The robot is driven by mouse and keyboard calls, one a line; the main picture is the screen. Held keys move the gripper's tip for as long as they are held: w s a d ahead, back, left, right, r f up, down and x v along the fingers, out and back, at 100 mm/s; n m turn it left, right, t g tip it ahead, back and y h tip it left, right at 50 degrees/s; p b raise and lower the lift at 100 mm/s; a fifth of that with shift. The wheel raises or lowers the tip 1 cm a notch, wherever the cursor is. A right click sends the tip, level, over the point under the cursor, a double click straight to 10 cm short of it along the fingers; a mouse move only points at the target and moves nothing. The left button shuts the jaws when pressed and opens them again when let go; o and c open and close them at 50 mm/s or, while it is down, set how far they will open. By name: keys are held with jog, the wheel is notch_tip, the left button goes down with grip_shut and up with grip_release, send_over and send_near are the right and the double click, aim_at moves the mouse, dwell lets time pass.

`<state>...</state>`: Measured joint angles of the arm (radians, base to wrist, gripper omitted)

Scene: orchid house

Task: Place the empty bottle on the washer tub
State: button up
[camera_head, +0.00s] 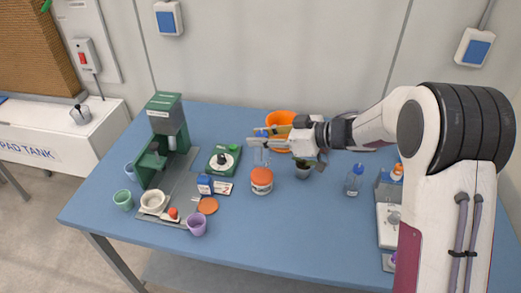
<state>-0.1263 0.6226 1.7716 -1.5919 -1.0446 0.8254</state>
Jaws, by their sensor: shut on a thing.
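My gripper (256,141) is shut on a clear bottle with a blue cap, which looks like the empty bottle (261,157). The gripper holds it roughly upright near the cap, and the fingers hide part of its top. A small tub with an orange lid (262,175), which looks like the washer tub, stands on the blue table just below the bottle in the picture. The bottle's lower end is close above the lid; I cannot tell whether they touch.
A second blue-capped bottle (354,181) stands further right. A green machine (164,120), cups and small items crowd the left. The table's front middle (290,235) is clear.

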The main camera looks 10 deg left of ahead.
aim_at(270, 149)
jog(key=shift+f, duration=0.35)
jog(key=shift+f, duration=1.85)
jog(key=shift+f, duration=0.1)
jog(key=o, duration=1)
jog(key=shift+c, duration=0.2)
jog(key=shift+d, duration=0.2)
jog(key=v, duration=1.1)
jog(key=shift+d+r, duration=0.25)
jog(key=shift+r, duration=0.05)
